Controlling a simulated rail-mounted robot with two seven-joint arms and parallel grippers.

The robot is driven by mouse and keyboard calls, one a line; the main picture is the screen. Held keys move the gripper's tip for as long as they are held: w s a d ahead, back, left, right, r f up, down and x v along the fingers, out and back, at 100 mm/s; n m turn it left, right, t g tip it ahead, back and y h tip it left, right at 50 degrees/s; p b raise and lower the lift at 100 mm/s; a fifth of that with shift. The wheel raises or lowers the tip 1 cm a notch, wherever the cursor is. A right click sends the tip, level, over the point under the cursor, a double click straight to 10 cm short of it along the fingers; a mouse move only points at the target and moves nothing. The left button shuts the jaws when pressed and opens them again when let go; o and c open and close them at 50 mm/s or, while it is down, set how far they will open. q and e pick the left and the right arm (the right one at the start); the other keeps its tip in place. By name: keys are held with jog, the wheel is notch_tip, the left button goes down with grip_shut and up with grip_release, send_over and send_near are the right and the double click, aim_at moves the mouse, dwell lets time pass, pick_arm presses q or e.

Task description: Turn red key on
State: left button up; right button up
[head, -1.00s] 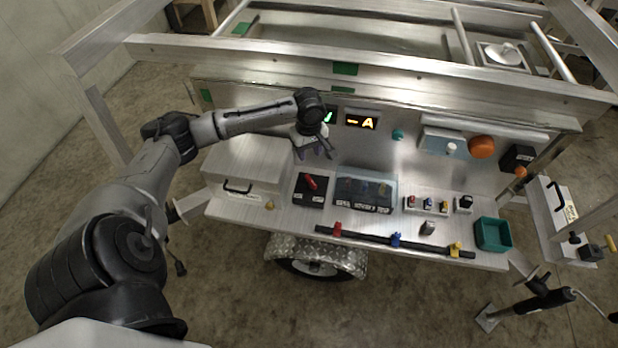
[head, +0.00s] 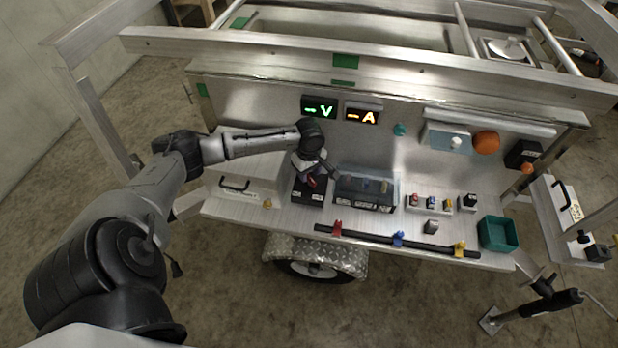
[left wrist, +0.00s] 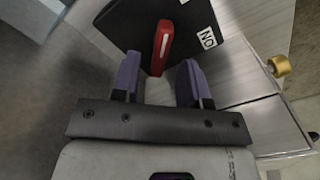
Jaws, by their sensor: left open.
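The red key (left wrist: 162,47) is a narrow red handle on a black box (left wrist: 205,42) with a white label, which reads "NO" as seen in the left wrist view. In the head view the key (head: 311,183) is partly covered by my left gripper (head: 322,180), and the black box (head: 308,196) stands on the metal shelf. In the left wrist view my left gripper (left wrist: 158,78) is open, its two purple fingers on either side of the key's near end. I cannot tell whether either finger touches it. My right gripper is not in view.
A clear-covered switch box (head: 365,194) stands just right of the black box. A metal case (head: 245,172) is on the left. A black bar (head: 370,237) with coloured clips lies along the front, and a green bin (head: 497,233) is at the right. Two displays (head: 342,110) are on the panel behind.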

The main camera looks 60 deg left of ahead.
pick_arm(q)
jog(key=shift+f, duration=1)
grip_shut()
